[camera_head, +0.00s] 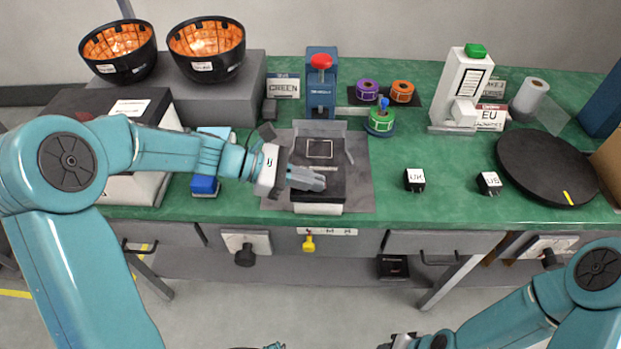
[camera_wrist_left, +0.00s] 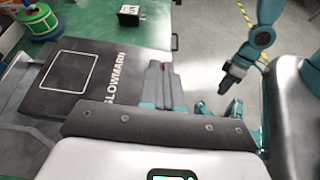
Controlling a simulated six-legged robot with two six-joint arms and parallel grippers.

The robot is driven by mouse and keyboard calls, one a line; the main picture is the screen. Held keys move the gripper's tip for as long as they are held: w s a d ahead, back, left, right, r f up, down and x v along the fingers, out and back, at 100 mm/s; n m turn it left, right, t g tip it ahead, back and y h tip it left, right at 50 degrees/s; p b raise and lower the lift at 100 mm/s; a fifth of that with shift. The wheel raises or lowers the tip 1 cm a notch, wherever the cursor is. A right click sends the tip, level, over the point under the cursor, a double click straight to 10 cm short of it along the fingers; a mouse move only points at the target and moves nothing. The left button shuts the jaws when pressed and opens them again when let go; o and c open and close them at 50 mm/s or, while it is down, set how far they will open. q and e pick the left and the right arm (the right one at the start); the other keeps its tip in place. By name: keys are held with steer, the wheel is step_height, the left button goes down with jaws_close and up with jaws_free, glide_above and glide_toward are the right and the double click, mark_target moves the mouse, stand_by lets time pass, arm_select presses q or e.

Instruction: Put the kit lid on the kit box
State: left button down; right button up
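The black kit lid (camera_head: 322,150), with a white square outline and lettering, lies level over the white kit box (camera_head: 318,208) on a grey mat. Only a pale strip of the box shows at the front, and I cannot tell whether the lid is fully seated. The lid also shows in the left wrist view (camera_wrist_left: 75,72). My left gripper (camera_head: 312,180) reaches in from the left, over the front part of the lid. Its fingers (camera_wrist_left: 160,88) look closed together with nothing between them. My right gripper (camera_head: 398,341) is low at the bottom edge, away from the bench, its fingers unclear.
A blue press with a red knob (camera_head: 321,85) stands behind the box. A green tape roll (camera_head: 380,119) is behind right. Black UK (camera_head: 414,180) and US (camera_head: 489,183) plugs and a black turntable (camera_head: 547,167) lie right. A blue block (camera_head: 204,186) is left.

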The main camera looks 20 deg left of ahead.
mark_target(311, 193)
arm_select(q)
steer(key=shift+f, duration=0.2)
steer(key=shift+d+f+b, duration=0.1)
steer(key=shift+f+b, duration=0.5)
steer(key=shift+f, duration=0.2)
stand_by(0.3)
steer(key=shift+f+b, duration=0.4)
steer(key=shift+f, duration=0.35)
stand_by(0.4)
steer(key=c, duration=1.3)
jaws_free()
steer(key=shift+f, duration=0.1)
steer(key=shift+o, duration=0.2)
steer(key=shift+s, duration=0.1)
